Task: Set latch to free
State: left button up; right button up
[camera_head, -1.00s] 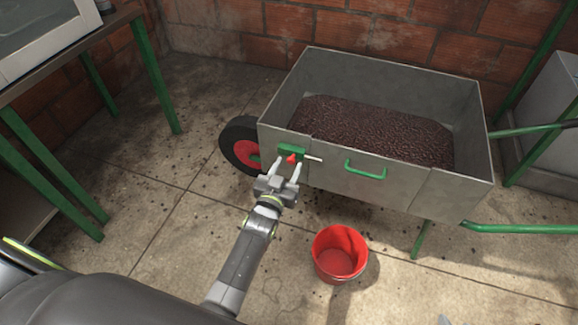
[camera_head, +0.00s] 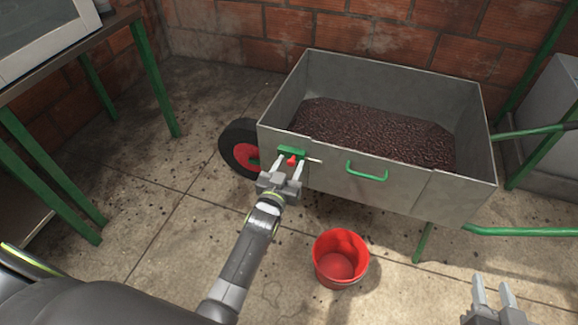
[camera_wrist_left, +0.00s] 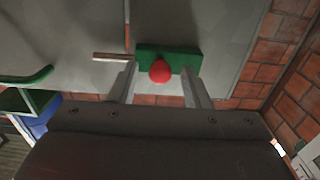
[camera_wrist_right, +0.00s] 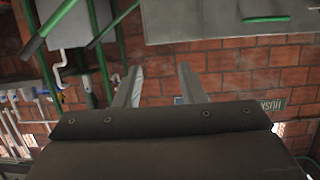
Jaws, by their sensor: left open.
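The latch (camera_head: 291,151) is a green block with a red knob (camera_head: 292,160) on the front of the grey cart box. Its pale bolt (camera_head: 314,160) sticks out to the right in the head view. In the left wrist view the red knob (camera_wrist_left: 160,71) sits between the fingers, with the green block (camera_wrist_left: 187,57) behind it and the bolt (camera_wrist_left: 110,56) to the left. My left gripper (camera_head: 289,164) is open, its fingers on either side of the knob; contact cannot be told. My right gripper (camera_head: 492,284) is open and empty at the bottom right.
The cart (camera_head: 400,192) holds dark red beans (camera_head: 375,132); its front panel has a green handle (camera_head: 367,171). A red bucket (camera_head: 340,272) stands on the floor below. A green-legged table (camera_head: 152,75) is at the left. Brick walls are behind.

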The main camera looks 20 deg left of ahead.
pick_arm(q)
grip_shut()
